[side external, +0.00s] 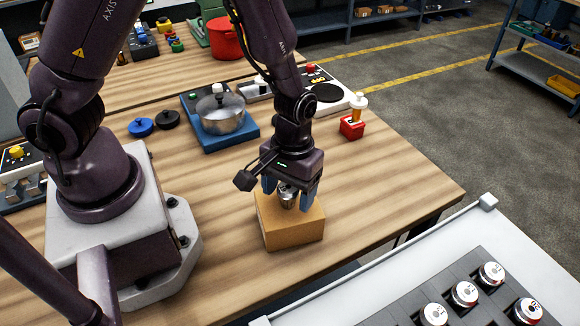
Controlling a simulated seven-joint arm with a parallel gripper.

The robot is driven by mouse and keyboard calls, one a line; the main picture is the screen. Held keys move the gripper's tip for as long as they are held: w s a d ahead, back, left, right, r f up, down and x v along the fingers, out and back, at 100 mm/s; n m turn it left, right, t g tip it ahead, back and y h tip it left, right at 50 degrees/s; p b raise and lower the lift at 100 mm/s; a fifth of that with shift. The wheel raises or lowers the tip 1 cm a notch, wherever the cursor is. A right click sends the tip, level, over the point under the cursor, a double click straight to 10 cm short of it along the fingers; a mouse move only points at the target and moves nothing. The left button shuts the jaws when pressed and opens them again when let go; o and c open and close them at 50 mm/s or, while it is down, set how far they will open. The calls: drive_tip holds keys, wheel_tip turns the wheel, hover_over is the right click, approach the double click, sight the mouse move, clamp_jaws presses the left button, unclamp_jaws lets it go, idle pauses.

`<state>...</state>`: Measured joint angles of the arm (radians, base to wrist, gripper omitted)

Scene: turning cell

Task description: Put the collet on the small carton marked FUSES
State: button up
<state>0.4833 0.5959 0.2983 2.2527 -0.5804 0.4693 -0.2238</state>
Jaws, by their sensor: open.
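A small tan carton (293,233) stands on the wooden table in the middle of the view. No marking can be read on the sides that show. A small metallic piece, seemingly the collet (287,199), is at the top of the carton, between the fingers of my gripper (290,197). My gripper points straight down over the carton with its fingers open on either side of the metal piece. The fingers partly hide the piece, and I cannot tell whether they touch it or whether it rests fully on the carton.
A pot (221,114) stands on a blue base (232,141) behind. Blue (140,127) and black (167,120) discs lie at the left. A rack of round cans (464,294) is at front right. Table right of the carton is clear.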

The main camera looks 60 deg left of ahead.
wheel_tip(320, 180, up, 11)
drive_tip(key=w, duration=0.1)
drive_tip(key=s+a+r+m+t, duration=0.3)
drive_tip(key=s+r, duration=0.1)
drive_tip(key=r, duration=0.4)
drive_tip(key=s+a+r+m+t, duration=0.3)
drive_tip(key=s+a+r, duration=0.1)
drive_tip(key=r, duration=0.4)
drive_tip(key=shift+s+a+t+y, duration=0.25)
drive_tip(key=shift+s+t+y, duration=0.15)
drive_tip(key=shift+s, duration=0.35)
